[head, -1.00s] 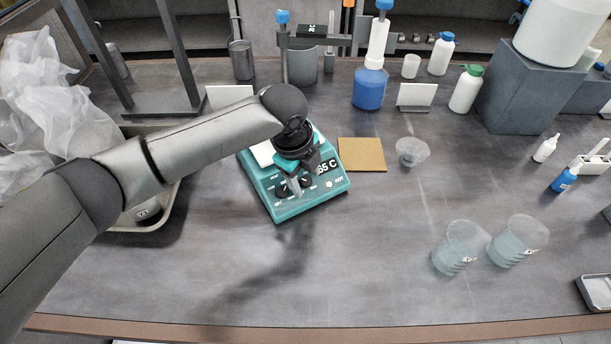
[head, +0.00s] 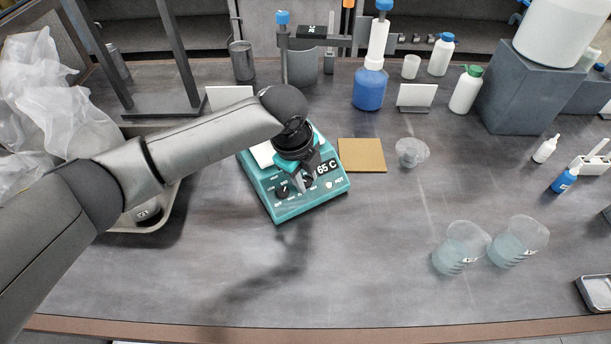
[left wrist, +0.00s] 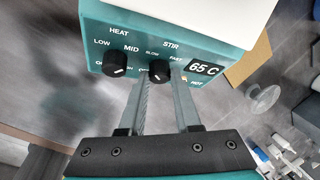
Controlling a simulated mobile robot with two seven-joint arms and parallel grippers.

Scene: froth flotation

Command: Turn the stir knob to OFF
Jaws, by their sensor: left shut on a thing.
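The teal hot plate (head: 312,205) stands on the bench with a white top and a 65 C display. Its front also shows in the left wrist view (left wrist: 222,48). The stir knob (left wrist: 159,70), black and round under the STIR label, sits between my left gripper's fingertips. My left gripper (head: 305,184) is shut on the stir knob. Fingers and shadow partly cover the knob in the head view. Its white mark is too small to read surely. The heat knob (left wrist: 115,63) is just left of it, apart from the fingers, and shows in the head view (head: 283,192). My right gripper is not in view.
A tan square pad (head: 362,155) and a small clear cup (head: 411,152) lie right of the hot plate. Two beakers of pale liquid (head: 459,250) stand at front right. A metal tray (head: 165,215) is at the left. The front bench is clear.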

